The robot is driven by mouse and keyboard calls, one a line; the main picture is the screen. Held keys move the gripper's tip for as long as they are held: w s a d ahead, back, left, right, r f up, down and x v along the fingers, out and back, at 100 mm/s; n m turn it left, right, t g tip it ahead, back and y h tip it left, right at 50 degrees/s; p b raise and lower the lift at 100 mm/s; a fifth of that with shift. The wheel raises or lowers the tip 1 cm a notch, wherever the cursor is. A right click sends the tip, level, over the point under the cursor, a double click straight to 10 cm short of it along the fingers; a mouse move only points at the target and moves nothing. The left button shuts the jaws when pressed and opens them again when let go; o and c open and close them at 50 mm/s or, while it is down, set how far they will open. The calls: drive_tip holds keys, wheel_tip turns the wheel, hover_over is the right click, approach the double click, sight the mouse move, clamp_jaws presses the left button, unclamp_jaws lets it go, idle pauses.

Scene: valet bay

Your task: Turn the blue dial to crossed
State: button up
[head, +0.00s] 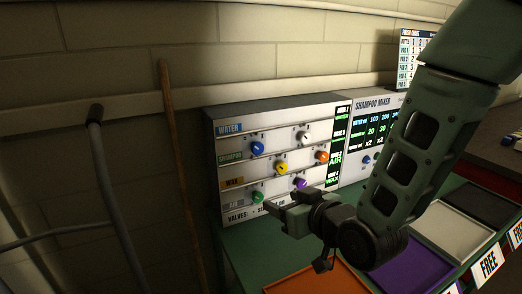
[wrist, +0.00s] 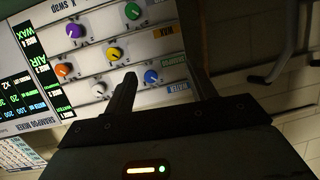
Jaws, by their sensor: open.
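The blue dial (head: 258,148) is a round knob at the upper left of the white valve panel (head: 232,192), just below the WATER label. Its pointer setting is too small to read. In the wrist view the blue dial (wrist: 151,77) shows between my two fingers, with the panel beyond them. My gripper (head: 275,207) is open and empty. In the head view it appears lower than the blue dial, in front of the panel's lower part. In the wrist view its fingertips (wrist: 161,73) lie on either side of the dial; contact cannot be made out.
White (head: 305,138), orange (head: 321,157), yellow (head: 281,168), green (head: 257,197) and purple (head: 300,183) dials share the panel. The shampoo mixer (head: 358,140) stands to the right. Coloured trays, including an orange one (head: 315,279), lie on the counter. A wooden pole (head: 180,170) leans left.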

wheel_tip(320, 180, up, 2)
drive_tip(key=w+d+r+t, duration=0.1)
drive_tip(key=w+d+t, duration=0.1)
drive_tip(key=t, duration=0.2)
drive_tip(key=p, duration=0.6)
approach(259, 149)
drive_tip(key=shift+m, duration=0.3)
drive_tip(key=x, duration=0.8)
drive_tip(key=shift+w, duration=0.15)
drive_tip(key=shift+b, duration=0.3)
drive_tip(key=c, duration=1)
